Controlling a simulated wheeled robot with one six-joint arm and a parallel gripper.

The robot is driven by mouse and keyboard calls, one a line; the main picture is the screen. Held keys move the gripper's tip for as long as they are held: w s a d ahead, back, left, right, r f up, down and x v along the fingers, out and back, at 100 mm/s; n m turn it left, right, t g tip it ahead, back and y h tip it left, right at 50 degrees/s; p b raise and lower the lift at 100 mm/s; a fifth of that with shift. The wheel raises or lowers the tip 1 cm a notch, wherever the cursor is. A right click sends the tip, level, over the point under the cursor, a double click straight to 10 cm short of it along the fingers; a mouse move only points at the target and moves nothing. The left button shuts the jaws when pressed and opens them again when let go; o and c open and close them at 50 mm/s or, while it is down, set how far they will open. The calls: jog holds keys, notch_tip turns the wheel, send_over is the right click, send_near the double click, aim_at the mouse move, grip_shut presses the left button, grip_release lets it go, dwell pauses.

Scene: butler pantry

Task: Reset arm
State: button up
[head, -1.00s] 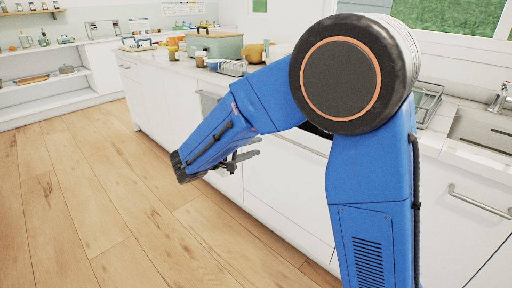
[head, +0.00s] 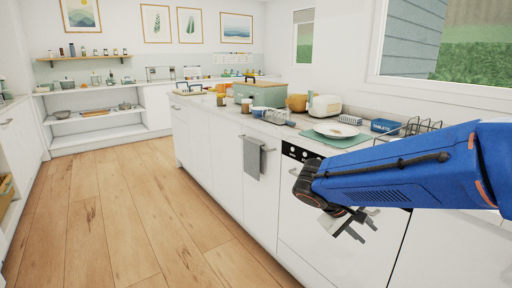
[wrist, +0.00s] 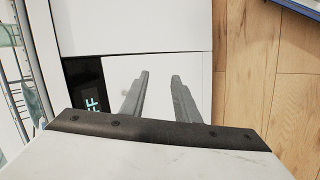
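My gripper (head: 354,233) is at the end of my blue arm, in front of the white dishwasher-like appliance with a dark control panel (head: 298,153). In the wrist view, the two grey fingers (wrist: 157,95) stand apart with nothing between them. Beyond them I see a white front, a dark panel with lit characters (wrist: 90,98) and the wood floor. My arm reaches in from the right side of the head view.
A grey towel (head: 253,157) hangs on the cabinet front. The wood floor (head: 120,220) is clear at the left.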

jog(key=s+f+m+t+y, duration=0.2)
jog(key=s+y, duration=0.6)
jog(key=s, duration=1)
jog(key=shift+s+a+m, duration=0.4)
jog(key=shift+a+m, duration=0.05)
jog(key=shift+m, duration=0.35)
dwell(0.7)
